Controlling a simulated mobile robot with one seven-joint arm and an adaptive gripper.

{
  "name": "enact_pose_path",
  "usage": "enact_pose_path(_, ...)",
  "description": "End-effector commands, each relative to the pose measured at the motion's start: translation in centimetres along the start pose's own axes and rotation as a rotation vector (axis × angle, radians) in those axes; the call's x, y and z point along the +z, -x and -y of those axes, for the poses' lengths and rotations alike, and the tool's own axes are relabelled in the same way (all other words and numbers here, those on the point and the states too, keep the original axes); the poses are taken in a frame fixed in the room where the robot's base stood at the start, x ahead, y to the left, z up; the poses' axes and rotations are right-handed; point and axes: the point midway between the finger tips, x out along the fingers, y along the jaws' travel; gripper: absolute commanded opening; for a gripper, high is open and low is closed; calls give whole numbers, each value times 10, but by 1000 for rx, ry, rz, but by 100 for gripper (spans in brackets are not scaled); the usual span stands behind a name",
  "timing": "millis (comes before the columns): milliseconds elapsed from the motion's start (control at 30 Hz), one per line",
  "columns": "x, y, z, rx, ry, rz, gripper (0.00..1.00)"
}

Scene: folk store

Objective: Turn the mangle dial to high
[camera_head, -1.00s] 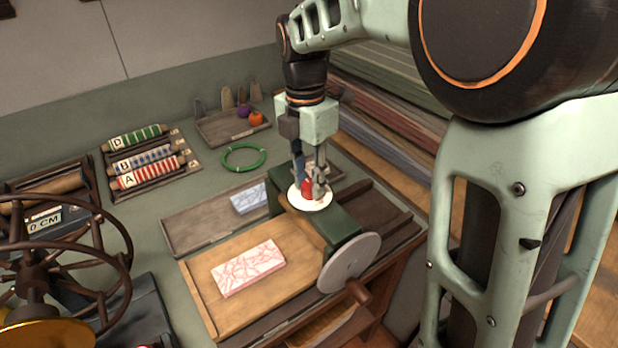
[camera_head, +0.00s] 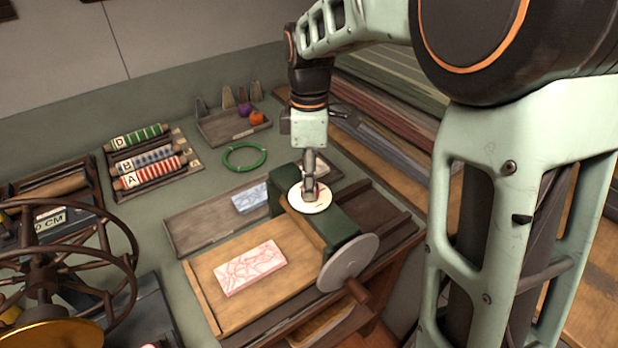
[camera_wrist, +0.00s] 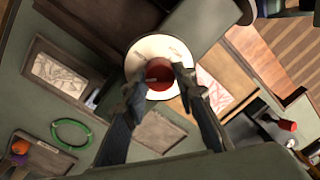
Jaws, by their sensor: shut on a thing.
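The mangle (camera_head: 341,227) is a dark green block with a grey wheel and crank on its front side. On its top is a round white dial plate (camera_head: 323,203) with a red knob, which shows in the wrist view as a red knob (camera_wrist: 158,73) on the white plate (camera_wrist: 146,46). My gripper (camera_head: 310,192) points down over the plate and is shut on the knob, one finger on each side in the wrist view. The fingers mostly hide the knob in the head view. The lettering on the plate is too small to read.
A pink-patterned block (camera_head: 250,268) lies on the wooden board (camera_head: 205,285) before the mangle. Behind are a tray (camera_head: 185,243) with a blue-patterned block, a green ring (camera_head: 245,168) and lettered rollers (camera_head: 150,173). A large spoked wheel (camera_head: 130,240) stands at left.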

Motion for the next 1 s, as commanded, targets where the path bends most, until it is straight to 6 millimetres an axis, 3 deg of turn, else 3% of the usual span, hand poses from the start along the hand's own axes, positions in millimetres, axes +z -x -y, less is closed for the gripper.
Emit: enact_pose_path(1000, 2, 1, -1, 2, -962, -45, 2)
